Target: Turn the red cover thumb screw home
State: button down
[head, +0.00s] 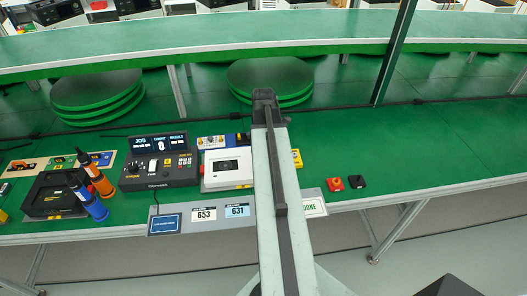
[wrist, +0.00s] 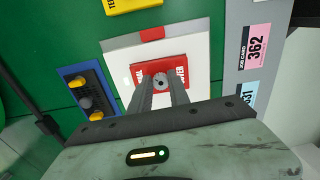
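In the wrist view the red cover (wrist: 176,66) lies on a white unit (wrist: 118,70), with lettering partly hidden by my fingers. The grey round thumb screw (wrist: 161,80) stands at the cover's middle. My gripper (wrist: 161,86) is over it, one finger on each side of the screw. A gap shows between the fingers behind the screw, and whether the tips touch it cannot be told. In the head view the white unit (head: 227,166) shows left of my arm. The red cover and my gripper are hidden there.
A knob panel (wrist: 88,100) lies beside the unit, a yellow box (wrist: 130,4) beyond it, and a label strip (wrist: 236,60) to the right. The head view shows a counter box (head: 158,165), two bottles (head: 94,190) and a red button (head: 335,184).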

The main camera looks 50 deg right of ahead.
jog(key=shift+a, duration=0.15)
jog(key=shift+w+a, duration=0.1)
jog(key=shift+a, duration=0.05)
dwell(1.0)
jog(key=c, duration=1.2)
grip_release()
jog(key=shift+c, duration=0.2)
jog(key=shift+r+p, duration=0.3)
notch_tip(320, 180, up, 7)
jog(key=p, duration=0.7)
jog(key=shift+r, duration=0.2)
jog(key=shift+f, duration=0.1)
